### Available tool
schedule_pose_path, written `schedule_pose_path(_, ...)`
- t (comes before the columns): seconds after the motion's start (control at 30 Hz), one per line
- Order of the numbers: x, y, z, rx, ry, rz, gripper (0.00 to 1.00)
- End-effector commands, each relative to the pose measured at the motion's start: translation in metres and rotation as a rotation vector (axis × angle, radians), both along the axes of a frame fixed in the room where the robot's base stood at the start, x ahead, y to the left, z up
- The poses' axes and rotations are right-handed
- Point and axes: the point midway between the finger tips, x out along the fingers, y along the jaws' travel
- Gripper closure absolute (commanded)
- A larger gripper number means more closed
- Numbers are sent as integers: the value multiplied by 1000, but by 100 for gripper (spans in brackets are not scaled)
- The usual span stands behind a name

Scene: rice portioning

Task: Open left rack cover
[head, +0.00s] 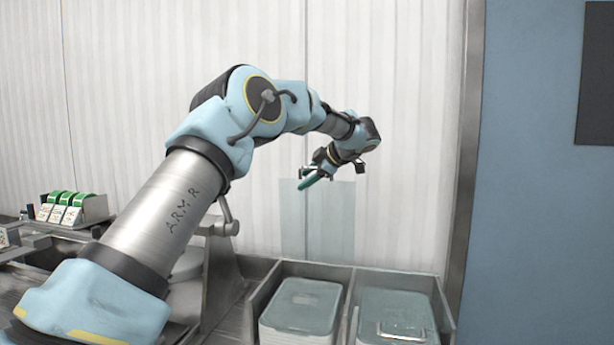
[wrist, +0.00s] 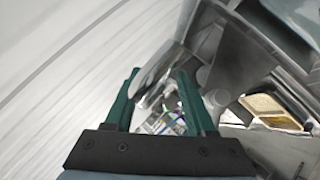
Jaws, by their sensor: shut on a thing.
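The left rack cover (head: 318,225) is a clear, faintly green panel. In the head view it stands upright against the pale wall behind the left bay of the rack (head: 262,292). My gripper (head: 312,180), with green fingers, is at the top edge of this panel and shut on its metal handle. In the wrist view a shiny metal piece (wrist: 157,75) lies between the two fingers. The fingers hide part of the handle. The left bay is uncovered and a lidded container (head: 302,305) shows in it.
The right bay has a flat clear cover with a metal handle (head: 402,332). Green-topped packets (head: 66,205) stand on the counter at the far left. A blue wall (head: 540,230) rises at the right. The wall is close behind the raised panel.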

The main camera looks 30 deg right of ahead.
Motion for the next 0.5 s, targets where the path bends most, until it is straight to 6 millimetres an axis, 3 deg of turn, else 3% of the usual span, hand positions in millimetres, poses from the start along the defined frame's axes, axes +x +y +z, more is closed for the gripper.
schedule_pose_path(0.27, -5, -2, 5, -4, -5, -1, 55)
schedule_pose_path(0.5, -40, -14, 26, -6, -4, -2, 55)
